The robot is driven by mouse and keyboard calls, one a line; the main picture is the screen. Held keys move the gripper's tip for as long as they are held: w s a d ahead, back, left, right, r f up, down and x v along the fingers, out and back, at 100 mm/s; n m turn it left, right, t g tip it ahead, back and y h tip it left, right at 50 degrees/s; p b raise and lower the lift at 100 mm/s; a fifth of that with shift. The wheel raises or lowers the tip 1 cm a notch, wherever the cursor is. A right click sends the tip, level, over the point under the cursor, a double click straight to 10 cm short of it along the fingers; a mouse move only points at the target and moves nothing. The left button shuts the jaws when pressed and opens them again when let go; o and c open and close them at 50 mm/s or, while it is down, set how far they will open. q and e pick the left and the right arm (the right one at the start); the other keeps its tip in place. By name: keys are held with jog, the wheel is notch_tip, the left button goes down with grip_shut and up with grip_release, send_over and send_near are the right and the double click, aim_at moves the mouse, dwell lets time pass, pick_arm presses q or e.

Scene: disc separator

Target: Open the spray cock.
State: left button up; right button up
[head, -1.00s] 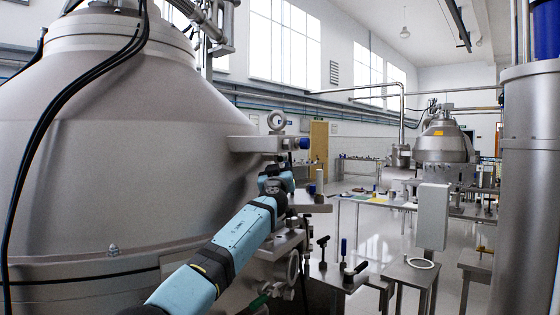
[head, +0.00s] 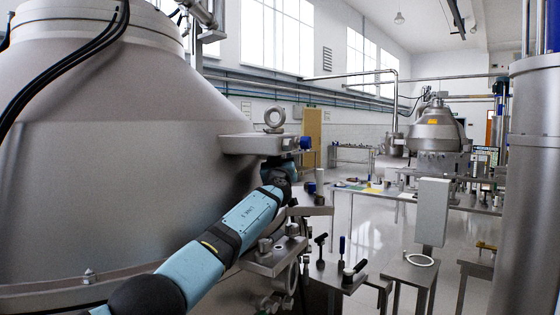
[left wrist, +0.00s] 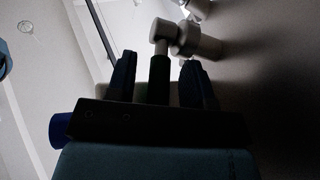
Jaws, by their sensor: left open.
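In the left wrist view, my left gripper (left wrist: 160,72) is open, with one dark finger on each side of a black handle or stem (left wrist: 160,82). The stem ends in a grey metal joint (left wrist: 165,32) with a short grey side piece (left wrist: 198,42). This looks like the spray cock, but the dim picture leaves that unsure. I cannot tell whether the fingers touch it. In the head view my left arm reaches along the big grey separator (head: 130,190) to just below its side bracket (head: 250,144). The fingers are hidden there. My right gripper is not in view.
A lifting ring (head: 275,117) and blue cap (head: 305,143) sit at the bracket. Metal fittings (head: 270,262) jut out below the arm.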

pick_arm(q)
jog(key=shift+s, duration=0.1)
grip_shut()
jog(key=shift+f+t, duration=0.3)
jog(key=shift+t, duration=0.3)
jog(key=shift+f, duration=0.1)
grip_release()
